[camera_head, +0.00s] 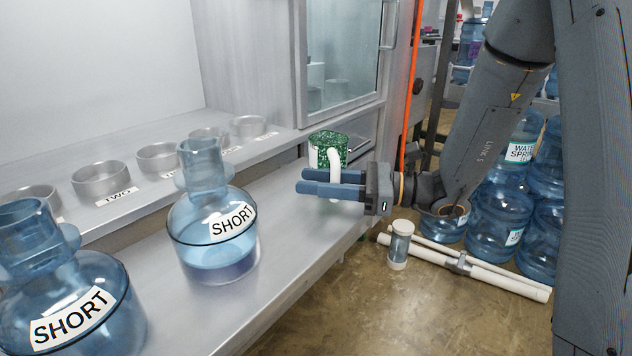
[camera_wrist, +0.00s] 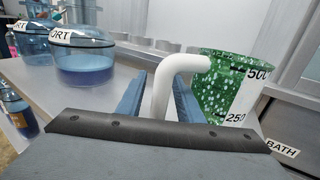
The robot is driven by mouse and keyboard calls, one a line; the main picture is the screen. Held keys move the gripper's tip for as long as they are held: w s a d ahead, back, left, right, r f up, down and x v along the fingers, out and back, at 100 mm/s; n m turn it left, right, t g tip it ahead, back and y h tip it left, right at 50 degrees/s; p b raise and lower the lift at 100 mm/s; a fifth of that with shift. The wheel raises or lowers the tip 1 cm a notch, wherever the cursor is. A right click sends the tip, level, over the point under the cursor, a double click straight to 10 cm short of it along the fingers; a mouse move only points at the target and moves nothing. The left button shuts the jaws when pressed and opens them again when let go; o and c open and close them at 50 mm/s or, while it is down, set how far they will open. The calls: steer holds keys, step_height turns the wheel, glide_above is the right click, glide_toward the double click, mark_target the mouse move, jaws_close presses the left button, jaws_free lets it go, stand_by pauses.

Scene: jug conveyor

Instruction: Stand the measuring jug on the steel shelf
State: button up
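The measuring jug (camera_head: 328,146) is green speckled with a white handle (camera_head: 335,157) and stands roughly upright at the far end of the steel shelf (camera_head: 292,200). In the wrist view the jug (camera_wrist: 222,88) shows 500 and 250 marks, and its handle (camera_wrist: 168,82) lies between my fingers. My gripper (camera_head: 332,182) reaches in from the right, its two blue fingers on either side of the handle. Whether they press on it I cannot tell. The jug's base is hidden, so I cannot tell if it touches the shelf.
Two blue bottles marked SHORT, one near (camera_head: 75,310) and one further along (camera_head: 212,240), stand on the shelf. Several steel rings (camera_head: 100,178) sit on the ledge behind. A glass-doored cabinet (camera_head: 342,50) rises beyond the jug. White pipes (camera_head: 470,265) and water bottles are on the floor right.

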steer(key=s+d, duration=0.2)
steer(key=d, duration=0.9)
steer(key=shift+d+p, duration=0.3)
steer(key=shift+d, duration=0.1)
steer(key=shift+s, duration=0.15)
